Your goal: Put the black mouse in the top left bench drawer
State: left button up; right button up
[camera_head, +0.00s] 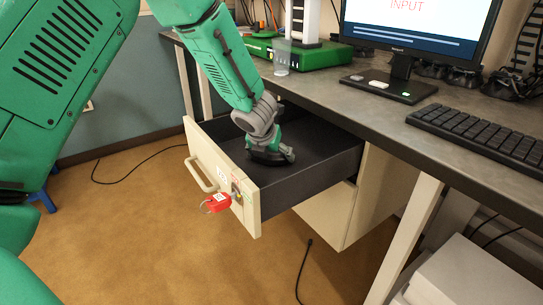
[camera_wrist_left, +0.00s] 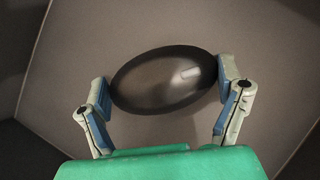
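The top left bench drawer (camera_head: 315,163) is pulled open, its dark inside showing behind a cream front. In the left wrist view, the black mouse (camera_wrist_left: 165,80) is a dark glossy oval between the two fingertips of my left gripper (camera_wrist_left: 164,85). The finger pads appear to touch it on both sides. The drawer floor (camera_wrist_left: 150,30) lies behind it; I cannot tell whether the mouse rests on it. My right gripper is not in view.
A red padlock-like tag (camera_head: 218,202) hangs by the drawer handle (camera_head: 201,176). On the bench (camera_head: 335,96) are a clear cup (camera_head: 282,62), a monitor (camera_head: 415,25), a keyboard (camera_head: 485,135) and a green-based device (camera_head: 308,53). The drawer's right part is empty.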

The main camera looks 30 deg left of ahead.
pick_arm(q)
jog(key=shift+o, duration=1.3)
jog(key=shift+a+f, duration=0.15)
jog(key=shift+d+r, duration=0.35)
jog(key=p+v, duration=0.3)
jog(key=v, duration=0.8)
jog(key=shift+s+r+p, duration=0.2)
jog(key=shift+r+p, duration=0.1)
jog(key=shift+p, duration=0.1)
